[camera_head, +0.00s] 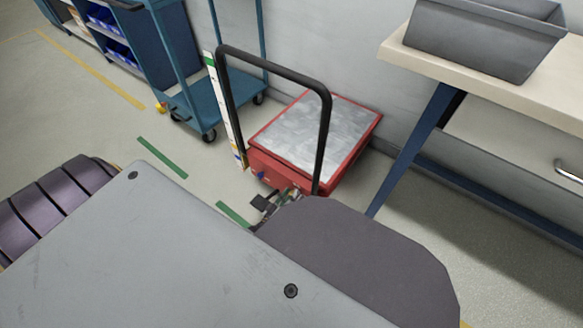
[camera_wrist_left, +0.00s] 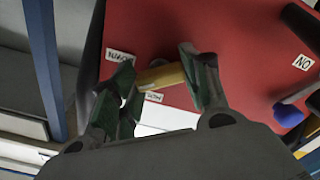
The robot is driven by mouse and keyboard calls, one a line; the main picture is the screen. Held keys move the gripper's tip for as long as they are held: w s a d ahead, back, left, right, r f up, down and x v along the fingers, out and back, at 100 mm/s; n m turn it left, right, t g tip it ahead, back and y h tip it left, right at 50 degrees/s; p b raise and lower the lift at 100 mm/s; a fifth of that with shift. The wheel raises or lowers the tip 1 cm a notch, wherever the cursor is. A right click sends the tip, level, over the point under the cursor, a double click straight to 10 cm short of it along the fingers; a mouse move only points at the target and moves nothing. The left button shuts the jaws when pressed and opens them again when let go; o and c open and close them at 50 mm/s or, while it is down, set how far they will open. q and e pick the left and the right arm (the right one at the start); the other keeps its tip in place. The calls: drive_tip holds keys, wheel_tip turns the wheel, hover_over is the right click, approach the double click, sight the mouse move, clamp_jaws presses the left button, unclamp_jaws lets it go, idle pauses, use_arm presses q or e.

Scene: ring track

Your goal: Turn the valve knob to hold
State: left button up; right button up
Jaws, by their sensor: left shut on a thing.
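The valve knob (camera_wrist_left: 162,76) is a yellow bar on the red front panel (camera_wrist_left: 240,55) in the left wrist view. It lies nearly sideways there, its right end slightly higher. My left gripper (camera_wrist_left: 157,68) has its green-padded fingers at the two ends of the bar and is shut on it. A small white label (camera_wrist_left: 153,97) sits just below the bar, too small to read surely. Another label (camera_wrist_left: 120,56), upside down, seems to read DOWN. In the head view my left gripper (camera_head: 277,201) is at the cart's front, where my own arm hides the knob. My right gripper is not in view.
The red cart (camera_head: 260,165) has a metal top and a black push handle (camera_head: 270,66). A blue knob (camera_wrist_left: 289,115) is right of the valve knob. A workbench (camera_head: 480,80) with a grey bin (camera_head: 485,40) stands right, a blue trolley (camera_head: 205,105) behind left.

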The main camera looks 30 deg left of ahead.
use_arm(q)
drive_tip(key=shift+a+n+b, duration=0.1)
drive_tip(key=shift+n+b, duration=0.6)
drive_tip(key=shift+n, duration=4.8)
drive_tip(key=o, duration=1)
drive_tip(key=shift+s, duration=0.2)
drive_tip(key=shift+s+a, duration=0.2)
drive_tip(key=shift+s, duration=2.7)
drive_tip(key=shift+s+a, duration=0.2)
drive_tip(key=shift+s, duration=2.65)
